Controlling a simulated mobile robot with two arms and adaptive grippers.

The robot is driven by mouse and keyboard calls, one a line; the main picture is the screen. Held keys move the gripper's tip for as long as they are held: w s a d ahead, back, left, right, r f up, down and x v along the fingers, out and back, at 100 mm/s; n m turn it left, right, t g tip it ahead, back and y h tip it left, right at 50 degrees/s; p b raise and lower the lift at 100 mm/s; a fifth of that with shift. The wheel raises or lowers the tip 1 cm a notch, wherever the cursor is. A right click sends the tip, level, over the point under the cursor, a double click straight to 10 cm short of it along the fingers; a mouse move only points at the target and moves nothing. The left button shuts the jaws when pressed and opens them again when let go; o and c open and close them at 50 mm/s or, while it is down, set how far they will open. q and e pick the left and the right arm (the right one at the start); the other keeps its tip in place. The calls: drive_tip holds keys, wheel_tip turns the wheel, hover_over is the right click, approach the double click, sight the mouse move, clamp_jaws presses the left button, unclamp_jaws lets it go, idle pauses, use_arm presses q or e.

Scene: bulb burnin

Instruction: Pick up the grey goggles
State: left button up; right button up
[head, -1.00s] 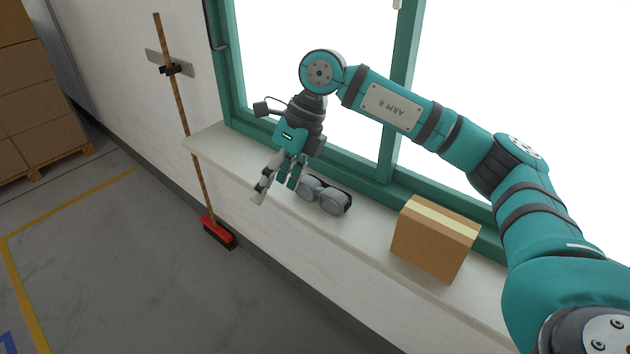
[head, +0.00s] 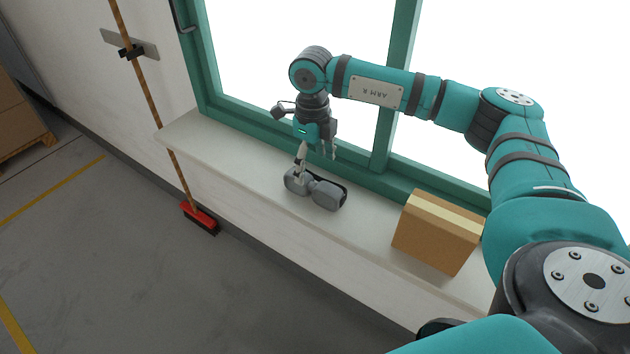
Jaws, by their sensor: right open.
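The grey goggles (head: 325,194) lie on the pale window sill (head: 230,168), with a dark strap showing behind their lenses. My right gripper (head: 316,160) points down just above the goggles, at their left and back part. It is open, and one finger overlaps the left lens in the picture. I cannot tell whether that finger touches the goggles. My left gripper is not in view.
A cardboard box (head: 432,236) stands on the sill to the right of the goggles. The green window frame (head: 270,140) rises close behind. A broom (head: 198,217) leans on the wall at the left. The sill left of the goggles is clear.

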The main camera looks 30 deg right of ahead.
sight(316, 178)
drive_tip(key=shift+s+f, duration=0.25)
drive_tip(key=shift+f, duration=0.1)
drive_tip(key=f, duration=0.1)
drive_tip(key=f+p, duration=0.1)
drive_tip(key=f, duration=0.1)
drive_tip(key=f+p, duration=0.1)
drive_tip(key=f, duration=0.1)
drive_tip(key=shift+w+d, duration=0.15)
drive_tip(key=shift+d, duration=0.2)
drive_tip(key=c, duration=1.3)
drive_tip(key=shift+o, duration=0.2)
drive_tip(key=shift+r, duration=0.1)
